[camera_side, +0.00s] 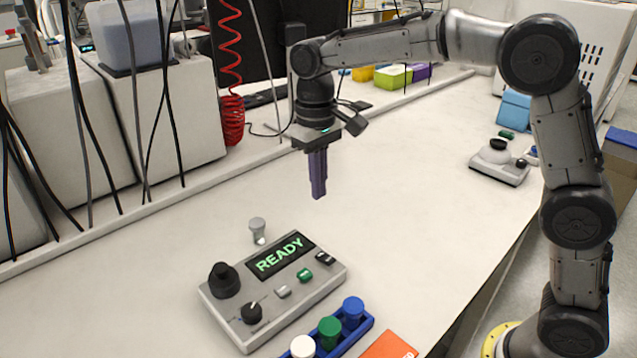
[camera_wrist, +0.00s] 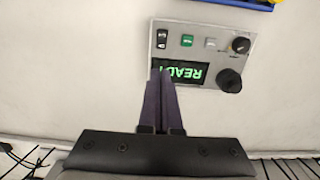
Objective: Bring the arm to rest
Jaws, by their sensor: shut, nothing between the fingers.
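My gripper (camera_side: 318,196) has purple fingers and points down, held well above the white bench behind the grey control box (camera_side: 240,327). The fingers are shut with nothing between them. In the wrist view the closed fingers (camera_wrist: 163,75) overlap the edge of the control box (camera_wrist: 218,35). The box's display (camera_side: 279,255) reads READY in green. The box carries black knobs and small buttons, one of them green. My arm is raised and bent, reaching from the right side of the side view.
A small clear vial (camera_side: 257,231) stands behind the box. A blue rack (camera_side: 367,320) with white, green and blue caps and an orange item (camera_side: 389,346) lie in front. A small grey device (camera_side: 499,165) stands at right. A red coiled hose (camera_side: 232,75) hangs at the back. The bench middle is clear.

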